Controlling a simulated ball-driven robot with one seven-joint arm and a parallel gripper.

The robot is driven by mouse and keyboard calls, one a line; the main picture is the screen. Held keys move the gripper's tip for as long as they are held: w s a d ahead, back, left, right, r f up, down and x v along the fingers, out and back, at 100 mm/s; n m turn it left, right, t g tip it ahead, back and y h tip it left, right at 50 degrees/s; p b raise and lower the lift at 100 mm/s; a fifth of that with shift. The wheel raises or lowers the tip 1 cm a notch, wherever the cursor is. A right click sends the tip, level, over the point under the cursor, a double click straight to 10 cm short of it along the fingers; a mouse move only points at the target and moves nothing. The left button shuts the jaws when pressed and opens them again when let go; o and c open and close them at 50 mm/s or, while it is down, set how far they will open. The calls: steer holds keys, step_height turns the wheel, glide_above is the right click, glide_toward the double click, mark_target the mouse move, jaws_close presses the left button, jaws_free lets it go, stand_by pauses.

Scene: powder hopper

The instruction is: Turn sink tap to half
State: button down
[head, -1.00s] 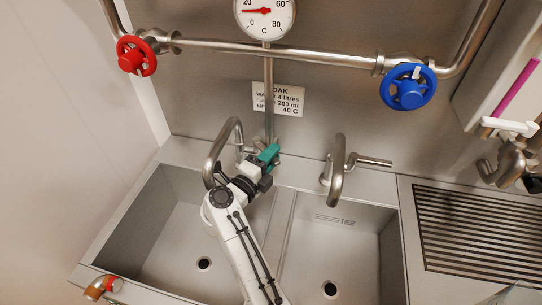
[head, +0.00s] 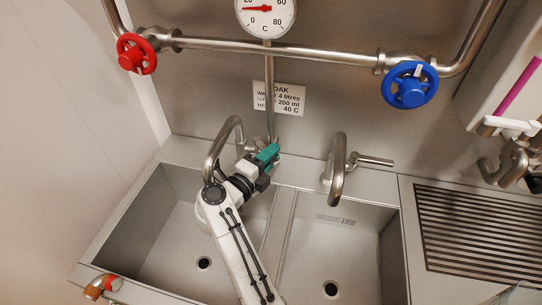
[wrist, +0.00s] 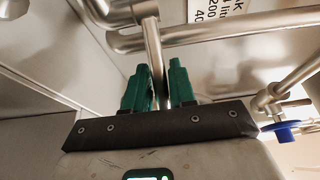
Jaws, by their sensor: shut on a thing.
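The left sink tap (head: 211,150) is a curved steel spout rising behind the left basin. A second, similar tap (head: 337,172) stands to its right, with its lever (head: 373,161) pointing right. My gripper (head: 268,152), with teal fingers, is just right of the left tap's base. It is shut on what looks like that tap's lever, which is mostly hidden by the fingers. In the wrist view the two green fingers (wrist: 160,88) stand on either side of a steel bar (wrist: 153,50); the exact contact is hard to see.
A red handwheel (head: 136,54) and a blue handwheel (head: 409,85) sit on the wall pipe above, with a dial gauge (head: 265,15) between them. A printed sign (head: 280,98) is behind my gripper. A slatted drain grate (head: 475,230) lies to the right.

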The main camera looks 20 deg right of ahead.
steer(key=c, duration=1)
jaws_free()
